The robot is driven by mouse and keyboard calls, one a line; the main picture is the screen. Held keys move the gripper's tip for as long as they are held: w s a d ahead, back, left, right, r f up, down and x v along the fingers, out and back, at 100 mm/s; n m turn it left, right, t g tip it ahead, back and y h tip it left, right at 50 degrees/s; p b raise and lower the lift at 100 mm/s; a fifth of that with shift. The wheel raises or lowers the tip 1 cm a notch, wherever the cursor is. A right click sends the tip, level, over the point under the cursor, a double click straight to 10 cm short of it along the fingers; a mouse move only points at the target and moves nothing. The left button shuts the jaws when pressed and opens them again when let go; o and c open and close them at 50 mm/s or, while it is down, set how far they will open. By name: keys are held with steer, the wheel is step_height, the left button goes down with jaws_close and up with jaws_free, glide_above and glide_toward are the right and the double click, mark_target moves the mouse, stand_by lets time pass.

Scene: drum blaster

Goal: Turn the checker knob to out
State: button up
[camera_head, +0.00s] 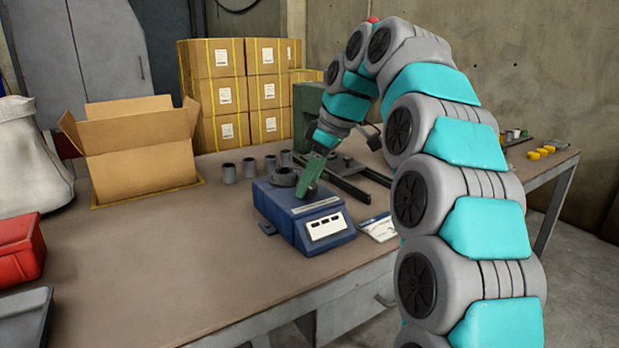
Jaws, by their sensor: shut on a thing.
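My gripper (303,194) has green fingers and reaches down from the upper right onto the top of the checker. It is shut on the checker knob, beside the round fitting. The fingers hide the knob, so its setting cannot be read. The markings on the box are too small to read.
An open cardboard box (140,165) stands at the left on the table (150,260). Several dark cylinders (249,168) stand behind the checker. Dark rails (345,185) and a leaflet (378,227) lie at its right. The table front left of the checker is clear.

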steer(key=shift+n+g+p, duration=0.35)
steer(key=shift+n+g, duration=0.15)
steer(key=shift+n, duration=0.6)
steer(key=o, duration=1.4)
steer(key=shift+c, duration=0.2)
